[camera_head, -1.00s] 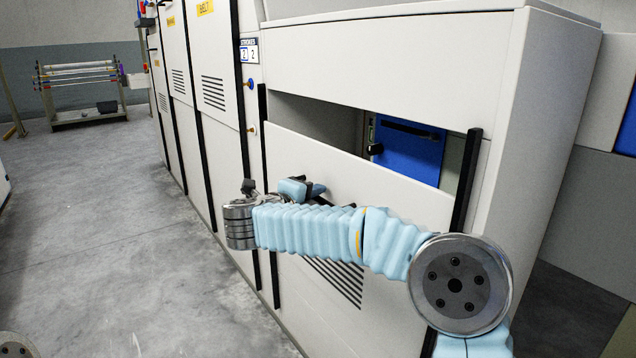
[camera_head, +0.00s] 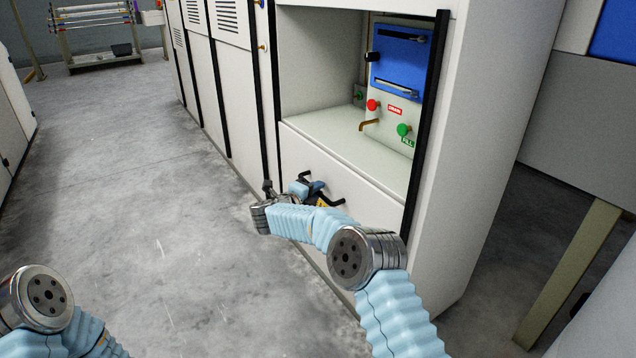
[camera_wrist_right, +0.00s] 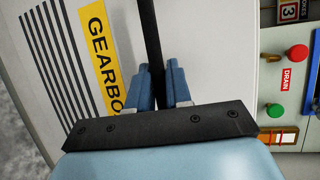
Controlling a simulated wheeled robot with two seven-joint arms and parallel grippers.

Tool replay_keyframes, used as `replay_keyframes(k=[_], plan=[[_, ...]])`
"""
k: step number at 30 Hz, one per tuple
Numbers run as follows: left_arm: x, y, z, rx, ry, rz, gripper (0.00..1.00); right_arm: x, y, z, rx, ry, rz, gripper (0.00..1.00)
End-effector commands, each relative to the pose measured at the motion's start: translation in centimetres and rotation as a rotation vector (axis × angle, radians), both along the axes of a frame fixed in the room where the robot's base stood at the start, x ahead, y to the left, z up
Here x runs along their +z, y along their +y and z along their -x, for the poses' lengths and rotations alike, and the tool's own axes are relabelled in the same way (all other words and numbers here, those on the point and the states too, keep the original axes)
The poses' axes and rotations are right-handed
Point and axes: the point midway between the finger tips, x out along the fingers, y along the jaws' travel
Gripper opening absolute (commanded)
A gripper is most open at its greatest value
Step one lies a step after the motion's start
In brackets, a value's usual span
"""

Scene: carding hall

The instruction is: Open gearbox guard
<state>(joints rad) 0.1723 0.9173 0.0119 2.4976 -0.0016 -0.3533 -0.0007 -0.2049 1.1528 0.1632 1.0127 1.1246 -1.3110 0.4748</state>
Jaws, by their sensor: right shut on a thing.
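The gearbox guard (camera_head: 374,203) is a pale panel between two black rails, lowered so the bay above it stands open in the head view. Its black bar handle (camera_head: 336,202) crosses its front. My right gripper (camera_head: 310,188) is on this handle, partly hidden by my own arm. In the right wrist view, the blue fingers of my right gripper (camera_wrist_right: 160,88) are closed around the black handle bar (camera_wrist_right: 148,30). A yellow label (camera_wrist_right: 101,50) reading "GEARBO", cut off by the gripper, is beside it. My left gripper is out of view.
Inside the open bay are a blue box (camera_head: 400,60), a red knob (camera_head: 372,105), a green knob (camera_head: 403,130), a brass spout (camera_head: 368,125) and a DRAIN label (camera_head: 394,109). Concrete floor (camera_head: 130,190) is clear at left. A roller rack (camera_head: 95,38) stands far back.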

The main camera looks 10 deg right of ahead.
Motion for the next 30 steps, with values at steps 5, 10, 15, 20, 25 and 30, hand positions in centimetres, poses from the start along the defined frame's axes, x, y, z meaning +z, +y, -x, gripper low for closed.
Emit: replay_keyframes(k=[5, 10, 15, 20, 25, 30], plan=[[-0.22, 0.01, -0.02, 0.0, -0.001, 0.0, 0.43, -1.09, 0.13, -0.29, 0.002, 0.004, -0.002, 0.0], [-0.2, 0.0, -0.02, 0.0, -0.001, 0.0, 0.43, -1.1, 0.13, -0.33, 0.001, 0.003, -0.002, 0.0], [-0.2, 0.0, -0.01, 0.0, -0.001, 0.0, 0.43, -1.09, 0.15, -0.33, 0.002, 0.003, -0.001, 0.0], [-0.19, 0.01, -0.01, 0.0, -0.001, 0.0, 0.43, -1.02, 0.12, -0.34, 0.001, 0.002, -0.001, 0.4], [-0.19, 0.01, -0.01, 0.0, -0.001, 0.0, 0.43, -0.95, 0.07, -0.35, 0.001, 0.001, 0.0, 0.4], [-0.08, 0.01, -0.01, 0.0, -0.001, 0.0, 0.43, -0.76, 0.51, 0.0, 0.002, 0.001, 0.0, 0.4]])
